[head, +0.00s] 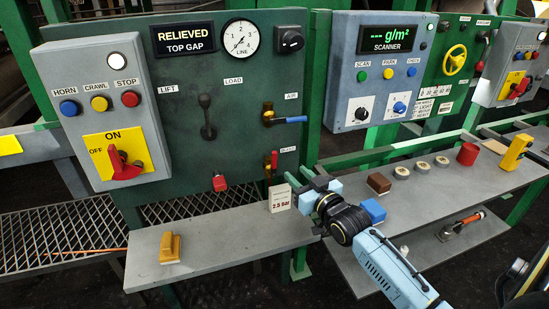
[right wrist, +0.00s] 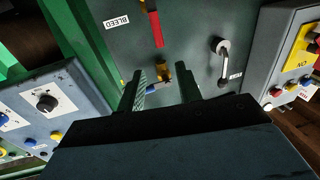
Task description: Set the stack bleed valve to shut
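The bleed valve (head: 273,162) is on the lower right of the green panel, beside its small label. Its red lever stands roughly vertical in the head view. In the right wrist view, which is turned over, the red lever (right wrist: 156,28) is at the top beside the BLEED label (right wrist: 116,22). My right gripper (head: 308,188) is in front of the panel, to the right of and below the valve. In the right wrist view its fingers (right wrist: 161,92) are apart with nothing held between them. My left gripper is not in view.
The air valve (head: 285,119) with a blue lever is above the bleed valve. A white 2.5 Bar card (head: 281,198) stands on the shelf (head: 215,238) below. A red-tipped lever (head: 219,183) is to the left. A brown block (head: 379,183) is to the right.

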